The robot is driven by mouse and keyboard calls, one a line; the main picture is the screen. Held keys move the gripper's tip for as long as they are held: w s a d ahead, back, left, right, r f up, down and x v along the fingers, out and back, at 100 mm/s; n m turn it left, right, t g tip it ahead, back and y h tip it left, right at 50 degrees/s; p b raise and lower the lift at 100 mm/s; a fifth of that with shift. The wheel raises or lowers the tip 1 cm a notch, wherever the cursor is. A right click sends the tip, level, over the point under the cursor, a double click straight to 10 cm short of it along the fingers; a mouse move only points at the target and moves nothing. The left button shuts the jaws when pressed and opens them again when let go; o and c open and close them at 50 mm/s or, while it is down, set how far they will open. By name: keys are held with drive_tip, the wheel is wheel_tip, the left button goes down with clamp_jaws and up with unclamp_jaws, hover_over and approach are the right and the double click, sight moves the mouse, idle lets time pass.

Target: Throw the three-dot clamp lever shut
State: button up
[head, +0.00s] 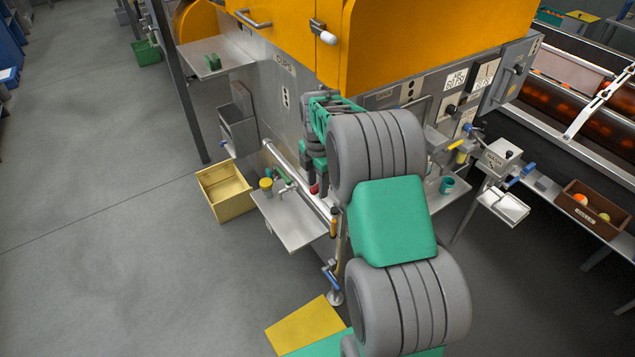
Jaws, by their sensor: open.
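My gripper (315,178) is open and reaches down in front of the steel machine wall, at the left of my arm. A red knob (314,189) shows just below the fingertips. I cannot tell whether the fingers touch it or only stand near it. My arm hides most of what lies around and behind it. A small plate with dark dots (286,97) is on the machine wall, up and left of my gripper; its dots are too small to count. No lever can be surely picked out as the three-dot one.
A steel shelf (290,222) with a green-handled tool and a yellow-capped jar (266,185) sits below left of my gripper. A yellow bin (224,190) stands on the floor. The orange hood (270,50) is above. A pipe (295,178) runs along the wall. Floor at left is clear.

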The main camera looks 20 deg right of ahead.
drive_tip(key=shift+c, duration=0.4)
clamp_jaws()
idle(0.9)
